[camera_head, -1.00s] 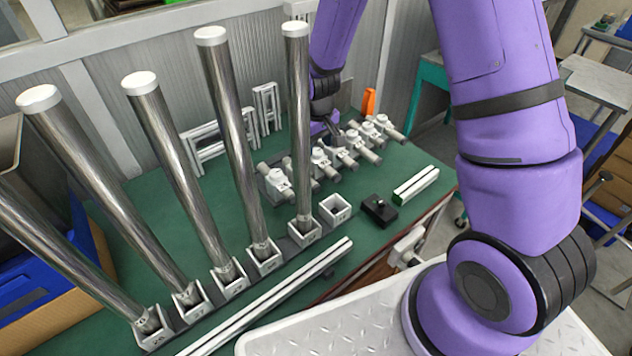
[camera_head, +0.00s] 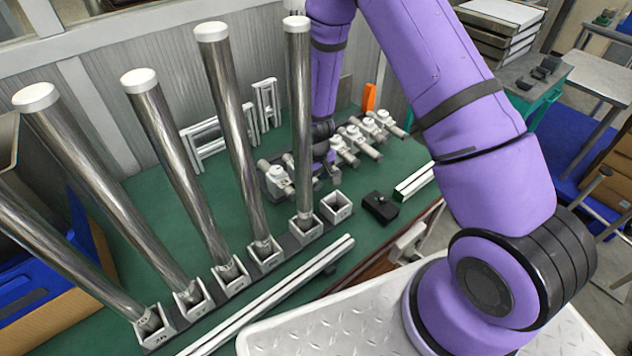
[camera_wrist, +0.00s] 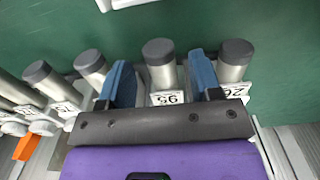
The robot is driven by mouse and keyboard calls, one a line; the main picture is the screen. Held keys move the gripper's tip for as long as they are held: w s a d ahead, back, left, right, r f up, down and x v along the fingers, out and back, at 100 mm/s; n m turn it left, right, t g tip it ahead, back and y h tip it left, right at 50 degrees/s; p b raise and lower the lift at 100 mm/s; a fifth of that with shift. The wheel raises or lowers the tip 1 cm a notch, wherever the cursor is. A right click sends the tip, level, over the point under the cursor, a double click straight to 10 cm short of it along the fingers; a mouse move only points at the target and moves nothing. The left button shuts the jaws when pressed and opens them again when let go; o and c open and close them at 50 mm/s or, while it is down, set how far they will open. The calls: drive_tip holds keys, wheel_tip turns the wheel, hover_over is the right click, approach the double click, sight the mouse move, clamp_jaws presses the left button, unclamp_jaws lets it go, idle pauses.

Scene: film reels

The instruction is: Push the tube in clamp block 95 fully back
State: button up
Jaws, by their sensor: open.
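In the wrist view, clamp block 95 (camera_wrist: 168,98) bears an upside-down white label, and its pale tube (camera_wrist: 161,66) with a dark grey end cap sticks out. My gripper (camera_wrist: 162,80) is open, with one blue finger on each side of this tube; I cannot tell whether they touch it. The tube in block 26 (camera_wrist: 235,60) is just right of the right finger. Another capped tube (camera_wrist: 91,68) is just left of the left finger. In the head view, my gripper (camera_head: 326,172) is down among the clamp blocks, and block 95 cannot be picked out there.
A row of tall steel tubes (camera_head: 232,130) in numbered sockets stands in front of the clamp blocks, with one empty socket (camera_head: 336,207). A black box (camera_head: 380,208) and a pale rail (camera_head: 285,290) lie nearby. Green tabletop (camera_wrist: 200,22) is clear beyond the tube ends.

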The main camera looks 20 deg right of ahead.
drive_tip(key=shift+f, duration=1.05)
drive_tip(key=shift+c, duration=0.4)
clamp_jaws()
drive_tip(key=shift+w+a, duration=0.3)
drive_tip(key=shift+w, duration=0.55)
drive_tip(key=shift+w+a, duration=0.25)
drive_tip(key=shift+w, duration=0.6)
drive_tip(key=shift+o, duration=0.4)
unclamp_jaws()
